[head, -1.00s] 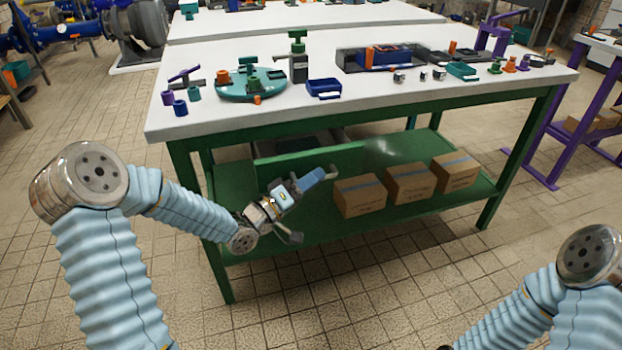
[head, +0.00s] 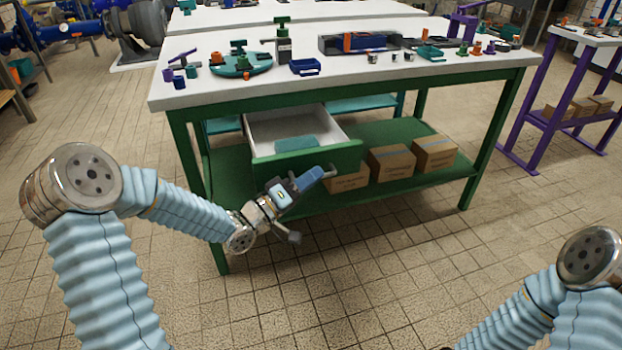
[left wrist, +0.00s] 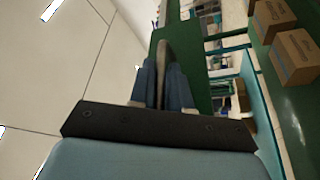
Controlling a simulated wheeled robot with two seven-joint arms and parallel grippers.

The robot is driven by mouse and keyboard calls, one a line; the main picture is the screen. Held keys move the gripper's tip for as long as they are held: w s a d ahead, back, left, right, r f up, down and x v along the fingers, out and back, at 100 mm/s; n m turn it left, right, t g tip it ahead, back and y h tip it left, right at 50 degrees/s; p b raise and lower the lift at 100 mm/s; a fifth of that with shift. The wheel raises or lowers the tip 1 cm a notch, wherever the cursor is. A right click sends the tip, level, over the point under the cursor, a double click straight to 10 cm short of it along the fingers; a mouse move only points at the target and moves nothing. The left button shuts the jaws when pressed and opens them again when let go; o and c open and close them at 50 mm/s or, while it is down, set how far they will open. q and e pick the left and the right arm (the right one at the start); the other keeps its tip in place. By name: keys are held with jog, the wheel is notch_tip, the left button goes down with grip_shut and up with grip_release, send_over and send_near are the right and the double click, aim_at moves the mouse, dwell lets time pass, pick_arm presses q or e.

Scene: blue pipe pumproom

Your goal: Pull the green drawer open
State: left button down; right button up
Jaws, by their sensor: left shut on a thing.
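The green drawer (head: 300,160) hangs under the near left part of the workbench and stands well out, showing its white inside. A pale teal item lies in it near the front. My left gripper (head: 322,174) is at the right part of the drawer's front. In the left wrist view, its fingers (left wrist: 163,88) are closed on a narrow upright bar, the drawer handle (left wrist: 163,60), in front of the green panel (left wrist: 190,50). The handle is mostly hidden by the gripper in the head view. My right arm shows at the lower right, but its gripper is out of view.
The white benchtop (head: 370,88) holds several small parts and fixtures. Cardboard boxes (head: 391,164) stand on the green lower shelf, right of the drawer. A purple-legged table (head: 545,118) is at the right. The tiled floor (head: 400,270) in front is clear.

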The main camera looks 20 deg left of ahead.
pick_arm(q)
jog(key=c, duration=1.4)
grip_release()
jog(key=shift+a, duration=0.1)
jog(key=shift+c, duration=0.2)
jog(key=shift+s, duration=0.1)
jog(key=v, duration=1.3)
jog(key=shift+s+a+b, duration=0.25)
jog(key=shift+b, duration=0.15)
